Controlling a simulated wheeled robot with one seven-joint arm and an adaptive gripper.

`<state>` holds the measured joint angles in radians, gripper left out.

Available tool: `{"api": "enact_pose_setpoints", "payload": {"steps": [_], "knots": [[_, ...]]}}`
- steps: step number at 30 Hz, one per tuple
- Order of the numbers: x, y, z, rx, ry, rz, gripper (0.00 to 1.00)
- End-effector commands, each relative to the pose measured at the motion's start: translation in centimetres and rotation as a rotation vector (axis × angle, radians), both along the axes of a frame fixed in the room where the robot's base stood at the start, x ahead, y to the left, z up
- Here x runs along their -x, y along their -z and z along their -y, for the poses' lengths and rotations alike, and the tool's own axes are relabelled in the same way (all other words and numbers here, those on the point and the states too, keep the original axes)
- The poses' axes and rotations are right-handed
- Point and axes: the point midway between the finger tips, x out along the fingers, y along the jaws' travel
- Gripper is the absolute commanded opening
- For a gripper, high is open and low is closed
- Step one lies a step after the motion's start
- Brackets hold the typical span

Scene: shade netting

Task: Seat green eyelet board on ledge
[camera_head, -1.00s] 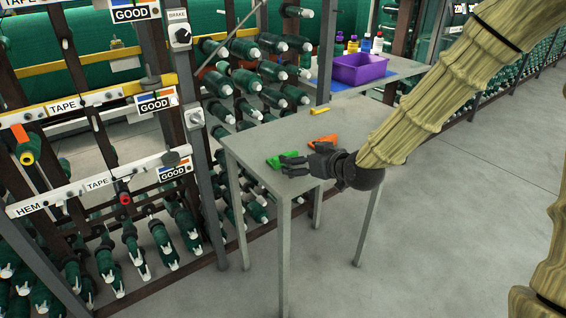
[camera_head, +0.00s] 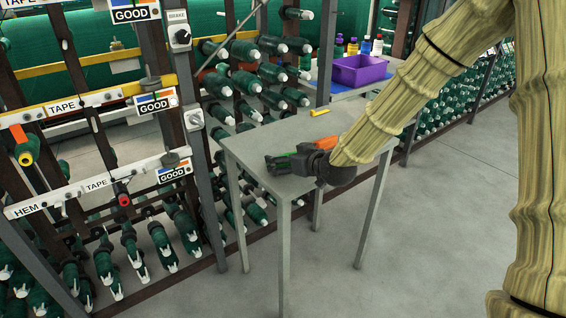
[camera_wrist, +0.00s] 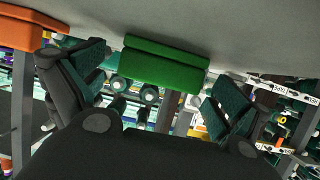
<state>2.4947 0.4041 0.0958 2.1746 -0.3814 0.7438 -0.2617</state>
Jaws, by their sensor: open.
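The green eyelet board (camera_wrist: 165,65) lies on the grey table (camera_head: 285,133). In the wrist view it sits between the two spread fingers of my gripper (camera_wrist: 158,70), with a visible gap on each side. In the head view my gripper (camera_head: 280,162) is low over the table's near left part and covers most of the board, leaving only thin green bits visible. My gripper is open and holds nothing. White labelled rails, one marked HEM and TAPE (camera_head: 95,184), run along the rack at left; I cannot tell which part is the ledge.
An orange piece (camera_head: 326,142) lies just behind my gripper, and a yellow piece (camera_head: 319,113) lies farther back. A purple bin (camera_head: 358,70) and several bottles stand on the table behind. A rack post (camera_head: 205,150) stands left of the table.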

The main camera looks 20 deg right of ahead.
Motion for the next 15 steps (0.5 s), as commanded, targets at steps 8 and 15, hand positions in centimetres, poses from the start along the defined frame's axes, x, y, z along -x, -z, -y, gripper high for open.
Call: {"api": "enact_pose_setpoints", "payload": {"steps": [8,15], "knots": [[0.05,-0.03,-0.01,0.000,0.000,0.000,0.74],[0.05,-0.04,0.00,0.000,0.000,0.000,0.52]]}}
